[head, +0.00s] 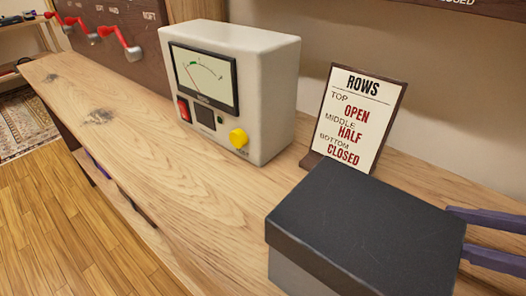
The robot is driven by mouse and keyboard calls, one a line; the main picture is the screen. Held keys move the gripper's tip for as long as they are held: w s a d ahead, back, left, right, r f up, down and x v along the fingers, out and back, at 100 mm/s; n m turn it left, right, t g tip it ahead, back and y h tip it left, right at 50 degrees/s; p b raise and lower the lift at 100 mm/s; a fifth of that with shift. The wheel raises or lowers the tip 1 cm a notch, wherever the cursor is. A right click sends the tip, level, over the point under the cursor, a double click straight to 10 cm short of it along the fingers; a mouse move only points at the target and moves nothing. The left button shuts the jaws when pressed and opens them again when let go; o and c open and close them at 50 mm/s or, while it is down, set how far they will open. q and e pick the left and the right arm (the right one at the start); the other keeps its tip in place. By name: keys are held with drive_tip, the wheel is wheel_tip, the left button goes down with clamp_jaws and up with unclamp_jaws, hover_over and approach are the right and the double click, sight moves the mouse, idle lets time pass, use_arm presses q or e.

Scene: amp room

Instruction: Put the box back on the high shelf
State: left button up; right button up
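The box (365,225) has a dark grey lid and a lighter grey body. It sits on the wooden counter at the lower right of the head view, and its bottom is cut off by the frame edge. Two purple fingers of my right gripper (464,230) come in from the right edge. They are spread apart, with their tips at the box's far right corner and right side. Whether they touch the box is unclear. My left gripper is not in view. No high shelf can be made out.
A cream meter unit (270,95) with a yellow knob stands on the wooden counter (150,150). A "ROWS" sign (355,118) stands behind the box. A dark panel with red-handled levers (120,40) is at upper left. The counter's left stretch is clear.

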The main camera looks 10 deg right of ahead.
drive_tip(key=shift+w+a+f, duration=0.15)
drive_tip(key=shift+w, duration=0.15)
drive_tip(key=shift+w+a+f+y+b, duration=0.3)
drive_tip(key=shift+w+a+f+b, duration=0.35)
drive_tip(key=shift+w+a, duration=0.2)
drive_tip(key=shift+b+x, duration=0.7)
drive_tip(key=shift+x, duration=2.25)
drive_tip(key=shift+s+a, duration=0.2)
drive_tip(key=shift+c, duration=0.4)
clamp_jaws()
drive_tip(key=shift+r, duration=0.1)
